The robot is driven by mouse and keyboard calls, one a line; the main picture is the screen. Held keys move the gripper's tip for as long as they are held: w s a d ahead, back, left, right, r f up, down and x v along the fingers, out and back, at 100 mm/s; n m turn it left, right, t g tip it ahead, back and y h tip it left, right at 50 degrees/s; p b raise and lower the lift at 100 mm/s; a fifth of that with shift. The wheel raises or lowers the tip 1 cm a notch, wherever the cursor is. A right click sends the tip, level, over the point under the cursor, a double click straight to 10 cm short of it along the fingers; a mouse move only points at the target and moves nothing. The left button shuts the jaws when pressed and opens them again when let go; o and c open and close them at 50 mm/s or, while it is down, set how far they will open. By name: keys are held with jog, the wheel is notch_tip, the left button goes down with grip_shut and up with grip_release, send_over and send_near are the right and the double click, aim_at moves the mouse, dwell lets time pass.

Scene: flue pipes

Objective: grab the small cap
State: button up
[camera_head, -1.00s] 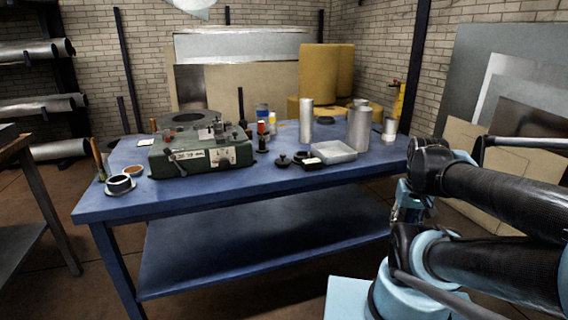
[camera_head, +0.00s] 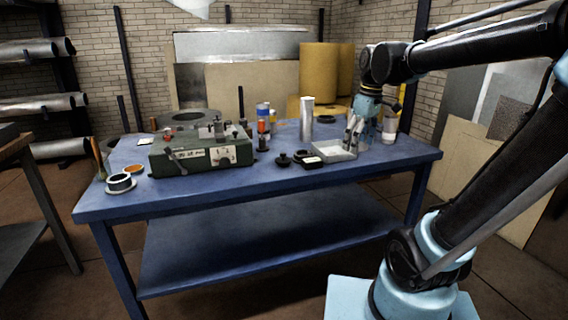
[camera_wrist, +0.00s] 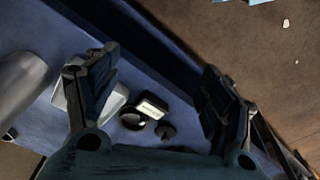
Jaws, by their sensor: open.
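The small black cap (camera_head: 283,159) lies on the blue table (camera_head: 230,192), left of a black block with a white label (camera_head: 311,162). In the wrist view the cap (camera_wrist: 166,132) is a dark disc low between my fingers, next to the labelled block (camera_wrist: 151,108). My gripper (camera_head: 352,132) is open and empty above the right part of the table, over the shallow tray (camera_head: 334,150) and right of the cap. In the wrist view its two fingers (camera_wrist: 160,78) are spread wide, apart from the cap.
A black round piece (camera_head: 300,154) sits beside the labelled block. A tall metal pipe (camera_head: 306,118) stands behind the tray. A green machine (camera_head: 203,153) fills the table's left middle. Small bottles (camera_head: 263,128) stand between. The table front by the cap is clear.

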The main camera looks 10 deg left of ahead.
jog(key=w+a+r+n, duration=0.3)
jog(key=a, duration=0.3)
jog(key=w+a+r+n, duration=0.2)
jog(key=w+a+n, duration=0.1)
jog(key=a, duration=0.3)
jog(key=n+g, duration=0.2)
jog(key=n, duration=0.2)
send_near(284, 153)
jog(key=f, duration=0.7)
jog(key=a+f, duration=0.1)
jog(key=f, duration=0.2)
jog(key=shift+s+f, duration=0.2)
jog(key=shift+t, duration=0.3)
jog(key=c, duration=1.1)
